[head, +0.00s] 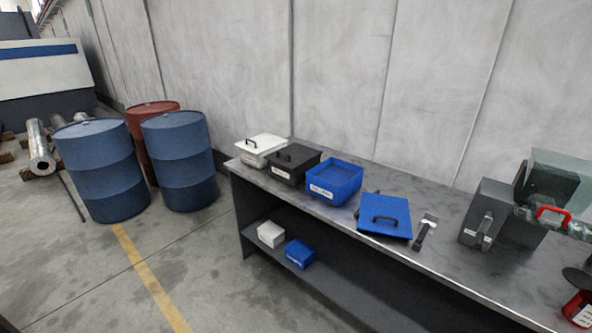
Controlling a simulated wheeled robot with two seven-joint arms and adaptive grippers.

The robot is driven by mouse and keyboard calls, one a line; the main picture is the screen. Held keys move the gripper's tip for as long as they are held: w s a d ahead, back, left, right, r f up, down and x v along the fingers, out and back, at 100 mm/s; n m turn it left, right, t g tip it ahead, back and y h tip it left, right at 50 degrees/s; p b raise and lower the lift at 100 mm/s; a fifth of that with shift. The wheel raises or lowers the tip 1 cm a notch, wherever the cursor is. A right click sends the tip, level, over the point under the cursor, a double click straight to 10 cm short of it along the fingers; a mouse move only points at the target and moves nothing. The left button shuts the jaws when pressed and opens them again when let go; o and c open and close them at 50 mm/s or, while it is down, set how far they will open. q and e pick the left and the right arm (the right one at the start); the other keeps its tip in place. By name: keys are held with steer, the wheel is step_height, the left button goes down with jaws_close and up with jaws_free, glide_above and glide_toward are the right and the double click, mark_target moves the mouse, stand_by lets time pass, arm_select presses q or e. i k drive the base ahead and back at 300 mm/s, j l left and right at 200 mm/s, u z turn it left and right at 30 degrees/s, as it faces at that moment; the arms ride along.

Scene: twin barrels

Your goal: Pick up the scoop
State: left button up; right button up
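A small tool that looks like the scoop (421,236) lies on the grey workbench (460,262), near its front edge. It has a black handle pointing toward the front edge and a pale head at the far end. It lies just right of a blue lid (385,215) with a black handle, with a small gap. Neither of my grippers shows in the head view.
An open blue bin (333,183), a black lidded box (292,166) and a white lidded box (261,151) stand left on the bench. A grey box (486,216) and a clear container (558,178) stand right. Blue barrels (180,160) stand left on the floor.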

mark_target(425, 230)
steer(key=z, duration=1.25)
